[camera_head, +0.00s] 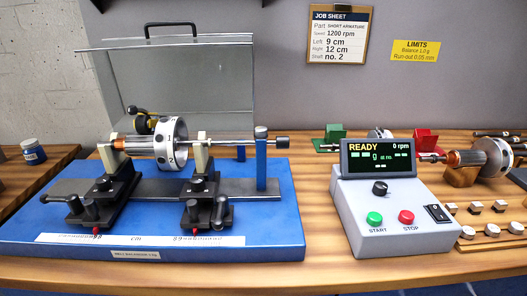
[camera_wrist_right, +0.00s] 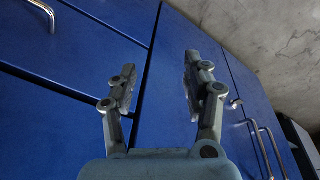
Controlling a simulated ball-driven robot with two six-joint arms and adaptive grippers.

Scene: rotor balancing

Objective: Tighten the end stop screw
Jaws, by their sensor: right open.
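The end stop is a blue upright post (camera_head: 261,165) at the right end of the balancing machine's rail. A grey knob (camera_head: 261,132) sits on top of the post. A horizontal rod with a dark knurled end (camera_head: 282,141) shows at the post's right side. I cannot tell how tight the screw is. A silver rotor (camera_head: 171,144) on a shaft rests across two cream supports on black carriages. My right gripper (camera_wrist_right: 160,70) is open and empty in the right wrist view, facing blue cabinet fronts, away from the machine. My left gripper is in no view.
The machine stands on a blue base (camera_head: 270,225) with a clear cover (camera_head: 180,85) raised behind. A control box (camera_head: 395,215) reading READY, 0 rpm, stands to the right. Another rotor (camera_head: 492,157) and small weights lie at far right. Steel handles (camera_wrist_right: 45,14) project from the cabinets.

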